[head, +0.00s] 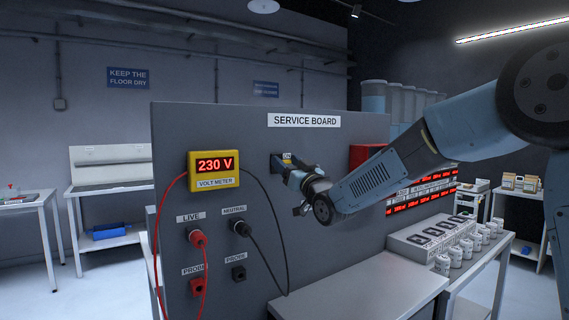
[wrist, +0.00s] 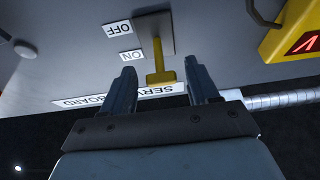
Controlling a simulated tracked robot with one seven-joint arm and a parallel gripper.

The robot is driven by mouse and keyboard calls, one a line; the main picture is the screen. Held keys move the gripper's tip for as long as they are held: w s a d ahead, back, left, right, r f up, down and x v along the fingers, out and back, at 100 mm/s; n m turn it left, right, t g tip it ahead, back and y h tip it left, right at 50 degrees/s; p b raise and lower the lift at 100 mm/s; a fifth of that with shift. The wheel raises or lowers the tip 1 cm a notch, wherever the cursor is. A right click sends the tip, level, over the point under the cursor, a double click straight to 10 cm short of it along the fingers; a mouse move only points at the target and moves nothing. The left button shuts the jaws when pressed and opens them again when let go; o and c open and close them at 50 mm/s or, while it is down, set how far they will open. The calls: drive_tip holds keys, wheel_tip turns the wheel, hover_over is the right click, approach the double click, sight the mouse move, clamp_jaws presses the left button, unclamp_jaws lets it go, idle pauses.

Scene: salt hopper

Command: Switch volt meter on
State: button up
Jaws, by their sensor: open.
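The yellow volt meter (head: 214,182) hangs on the grey service board (head: 330,122), and its lit display reads 230 V. Part of it shows at the right of the wrist view (wrist: 275,45). The switch has a yellow lever (wrist: 162,77) on a grey plate (wrist: 156,28) with OFF and ON labels. The wrist view is upside down; the lever's handle lies on the ON side. My gripper (wrist: 161,72) is open, with the handle between its fingers in that view; I cannot tell contact. In the head view my gripper (head: 281,164) hides most of the switch.
A red plug (head: 197,238) sits at LIVE and a black plug (head: 241,228) at NEUTRAL, with loose cables hanging. A red box (head: 366,154) is partly behind my arm. A bench (head: 370,285) juts out below, and several small jars stand right.

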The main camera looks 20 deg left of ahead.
drive_tip(key=shift+w+a+r, duration=0.15)
drive_tip(key=shift+w+a, duration=0.05)
drive_tip(key=shift+a, duration=0.05)
drive_tip(key=c, duration=1)
drive_tip(key=shift+w+a+r+g+h, duration=0.1)
drive_tip(key=shift+r+g+h, duration=0.35)
drive_tip(key=shift+h, duration=0.2)
drive_tip(key=shift+w+a+r+g+h, duration=0.1)
drive_tip(key=shift+r+g+h, duration=0.2)
drive_tip(key=shift+g+h, duration=0.3)
drive_tip(key=o, duration=1)
